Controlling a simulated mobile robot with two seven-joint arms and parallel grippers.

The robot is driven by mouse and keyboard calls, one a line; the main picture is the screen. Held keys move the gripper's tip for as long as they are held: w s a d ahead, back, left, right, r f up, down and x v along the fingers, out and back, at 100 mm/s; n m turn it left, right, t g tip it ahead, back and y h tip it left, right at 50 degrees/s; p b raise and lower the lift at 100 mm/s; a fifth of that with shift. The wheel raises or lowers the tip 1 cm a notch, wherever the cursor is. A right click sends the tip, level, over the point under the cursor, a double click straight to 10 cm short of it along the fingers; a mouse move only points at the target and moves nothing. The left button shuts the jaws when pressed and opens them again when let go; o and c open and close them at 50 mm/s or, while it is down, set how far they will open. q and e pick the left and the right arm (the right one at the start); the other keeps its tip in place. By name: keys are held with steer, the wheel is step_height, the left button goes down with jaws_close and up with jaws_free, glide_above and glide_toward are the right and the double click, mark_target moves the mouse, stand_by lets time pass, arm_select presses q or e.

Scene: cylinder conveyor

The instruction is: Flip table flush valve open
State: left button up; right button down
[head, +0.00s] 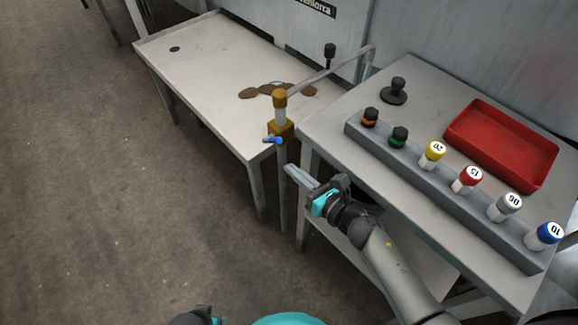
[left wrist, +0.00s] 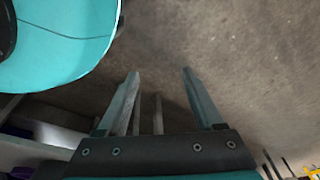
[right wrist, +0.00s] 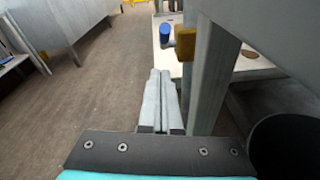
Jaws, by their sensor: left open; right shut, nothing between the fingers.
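The flush valve is a brass body (head: 281,131) on an upright pipe between the two tables, with a small blue handle (head: 273,140) pointing left. In the right wrist view the blue handle (right wrist: 165,33) and brass body (right wrist: 186,43) show beyond the fingers, near the top. My right gripper (head: 290,170) is shut and empty, a little below the blue handle in the head view and apart from it. Its closed fingers (right wrist: 158,75) point forward beside a grey post. My left gripper (left wrist: 160,75) is open and empty above the floor; its fingers are outside the head view.
The flush table (head: 190,50) has brown stains. The right table (head: 420,75) carries a grey rack (head: 460,195) of several capped cylinders, a red tray (head: 475,110) and a black knob (head: 396,88). A table leg (right wrist: 212,75) stands close to my right fingers. Floor (head: 80,180) at left is clear.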

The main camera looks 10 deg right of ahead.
arm_select(q)
steer(key=shift+s+a+f+p, duration=0.45)
steer(key=shift+s+a+f, duration=0.2)
steer(key=shift+s, duration=0.15)
steer(key=shift+s+a+f+p, duration=0.45)
steer(key=shift+s+a+f, duration=0.15)
steer(key=shift+s, duration=0.2)
arm_select(e)
steer(key=s+d+r, duration=0.3)
steer(key=s, duration=0.2)
steer(key=shift+s+d, duration=0.2)
steer(key=shift+d, duration=0.05)
